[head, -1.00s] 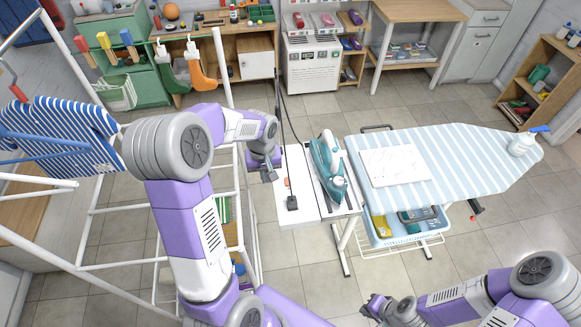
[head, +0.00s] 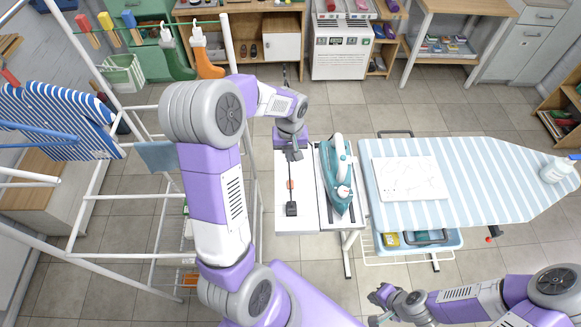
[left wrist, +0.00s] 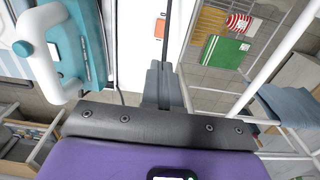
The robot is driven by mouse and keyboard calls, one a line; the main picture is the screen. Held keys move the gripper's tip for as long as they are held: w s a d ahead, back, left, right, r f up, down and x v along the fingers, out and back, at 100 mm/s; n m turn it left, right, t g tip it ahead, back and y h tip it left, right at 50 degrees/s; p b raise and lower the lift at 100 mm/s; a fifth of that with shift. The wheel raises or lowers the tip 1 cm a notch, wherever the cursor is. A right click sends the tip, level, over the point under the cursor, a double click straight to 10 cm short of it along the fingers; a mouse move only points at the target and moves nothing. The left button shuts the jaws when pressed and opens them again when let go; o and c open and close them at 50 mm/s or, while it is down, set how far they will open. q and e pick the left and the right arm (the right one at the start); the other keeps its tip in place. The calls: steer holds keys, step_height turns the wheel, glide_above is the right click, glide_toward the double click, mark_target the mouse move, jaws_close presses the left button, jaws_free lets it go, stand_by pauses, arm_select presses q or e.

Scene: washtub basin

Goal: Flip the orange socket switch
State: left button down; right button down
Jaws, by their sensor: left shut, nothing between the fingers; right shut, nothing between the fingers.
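The orange socket switch (head: 291,184) is a small orange patch in line with a black cord on the white board beside the iron. A black block (head: 291,208) lies at the near end of that line. My left gripper (head: 293,155) is shut and empty, over the far part of the white board (head: 280,222), beyond the orange patch and apart from it. My right gripper (head: 378,299) is shut and empty at the lower right, far from the board.
A teal iron (head: 338,175) stands just right of the cord, also in the left wrist view (left wrist: 75,45). A striped ironing board (head: 465,165) with a white sheet (head: 410,178) extends right. A white drying rack (head: 130,195) with a striped shirt (head: 60,120) stands left.

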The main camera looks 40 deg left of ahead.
mark_target(290, 181)
arm_select(q)
step_height(290, 181, down, 14)
steer(key=shift+r, duration=0.25)
stand_by(0.4)
